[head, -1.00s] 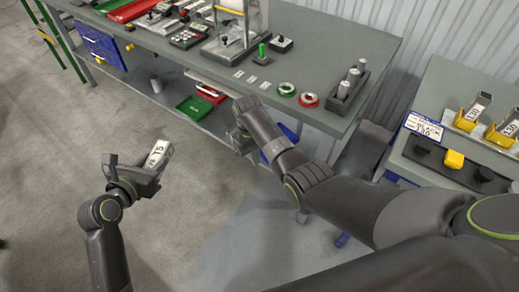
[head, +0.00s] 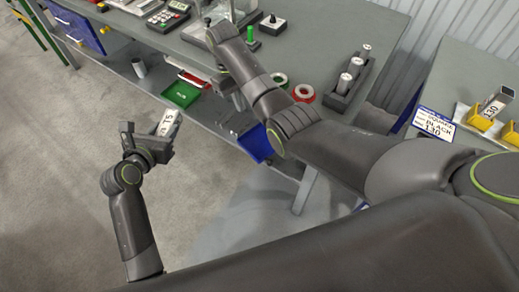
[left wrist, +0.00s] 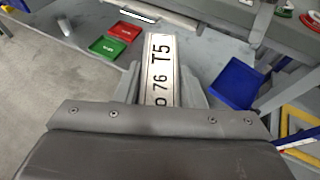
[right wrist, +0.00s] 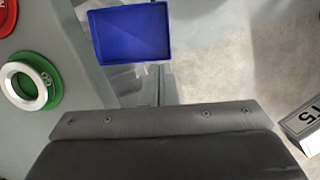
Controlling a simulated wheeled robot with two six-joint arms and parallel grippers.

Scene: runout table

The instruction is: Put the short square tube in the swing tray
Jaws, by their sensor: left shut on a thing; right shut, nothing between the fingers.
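The short square tube (head: 167,124) is pale metal with a white label reading T5. My left gripper (head: 150,143) is shut on it, out over open floor left of the bench. The left wrist view shows the tube (left wrist: 161,72) label up, between the fingers. A blue tray (head: 255,144), likely the swing tray, sits low at the bench's front edge, right of the tube and apart from it. It looks empty in the right wrist view (right wrist: 130,33). My right gripper (right wrist: 143,88) is shut and empty near this tray; its fingertips are hard to make out.
A green tray (head: 181,94) and a red tray (head: 197,79) lie on the lower shelf. Another table with a sign (head: 433,126) is at right.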

